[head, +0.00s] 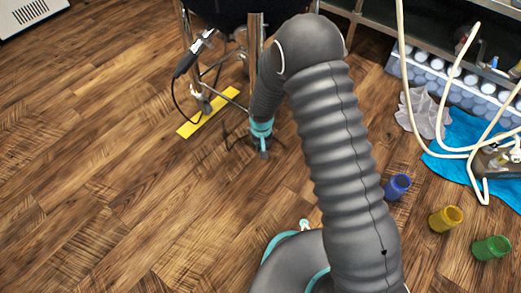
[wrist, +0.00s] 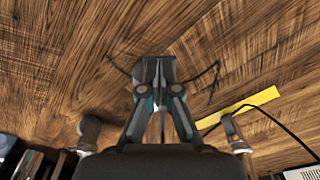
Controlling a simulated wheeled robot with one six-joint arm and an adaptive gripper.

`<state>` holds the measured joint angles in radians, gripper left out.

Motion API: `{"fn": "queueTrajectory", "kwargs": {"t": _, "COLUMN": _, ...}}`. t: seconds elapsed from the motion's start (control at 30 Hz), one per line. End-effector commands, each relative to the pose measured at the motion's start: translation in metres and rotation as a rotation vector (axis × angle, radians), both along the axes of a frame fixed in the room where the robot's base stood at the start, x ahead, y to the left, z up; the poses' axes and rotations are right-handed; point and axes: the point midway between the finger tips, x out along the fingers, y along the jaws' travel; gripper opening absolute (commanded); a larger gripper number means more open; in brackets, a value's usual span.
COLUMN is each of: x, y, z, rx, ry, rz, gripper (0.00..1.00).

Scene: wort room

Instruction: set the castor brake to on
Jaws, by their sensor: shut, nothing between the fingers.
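A dark round vessel (head: 225,10) stands on a metal-legged stand (head: 188,30) at the top of the head view. One leg ends in a castor (head: 203,104) beside a yellow floor strip (head: 223,102). In the wrist view, two stand legs show, one at left (wrist: 90,132) and one at right (wrist: 237,135), with the strip (wrist: 250,103) by the right one. My gripper (head: 263,153) points down at the floor, right of the strip; its fingers (wrist: 154,68) are closed and empty. I cannot make out the castor brake lever or its setting.
A black cable (head: 174,95) hangs from a probe (head: 190,58) onto the floor. Blue, yellow and green cups (head: 397,187) stand at right, near a blue cloth (head: 465,140) and pale hoses (head: 404,60). A shelf (head: 375,25) runs behind. The left floor is clear.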

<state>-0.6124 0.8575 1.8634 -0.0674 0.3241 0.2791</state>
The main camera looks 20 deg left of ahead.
Motion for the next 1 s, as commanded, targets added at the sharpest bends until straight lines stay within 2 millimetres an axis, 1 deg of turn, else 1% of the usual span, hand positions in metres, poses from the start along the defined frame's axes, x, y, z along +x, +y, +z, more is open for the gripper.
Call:
{"fn": "queueTrajectory", "kwargs": {"t": 0.33, "x": 0.000, "y": 0.000, "z": -0.003, "rx": 0.000, "ry": 0.000, "rz": 0.000, "gripper": 0.00}}
{"fn": "queueTrajectory", "kwargs": {"t": 0.47, "x": 0.000, "y": 0.000, "z": -0.012, "rx": 0.000, "ry": 0.000, "rz": 0.000, "gripper": 0.00}}
{"fn": "queueTrajectory", "kwargs": {"t": 0.6, "x": 0.000, "y": 0.000, "z": -0.027, "rx": 0.000, "ry": 0.001, "rz": 0.000, "gripper": 0.00}}
{"fn": "queueTrajectory", "kwargs": {"t": 0.7, "x": 0.000, "y": 0.000, "z": -0.033, "rx": 0.000, "ry": 0.001, "rz": -0.001, "gripper": 0.00}}
{"fn": "queueTrajectory", "kwargs": {"t": 0.87, "x": 0.000, "y": 0.000, "z": -0.031, "rx": 0.000, "ry": 0.000, "rz": 0.000, "gripper": 0.00}}
{"fn": "queueTrajectory", "kwargs": {"t": 0.93, "x": -0.004, "y": -0.002, "z": -0.029, "rx": 0.000, "ry": -0.001, "rz": 0.000, "gripper": 0.00}}
{"fn": "queueTrajectory", "kwargs": {"t": 1.0, "x": -0.012, "y": -0.005, "z": -0.026, "rx": 0.000, "ry": 0.000, "rz": 0.001, "gripper": 0.00}}
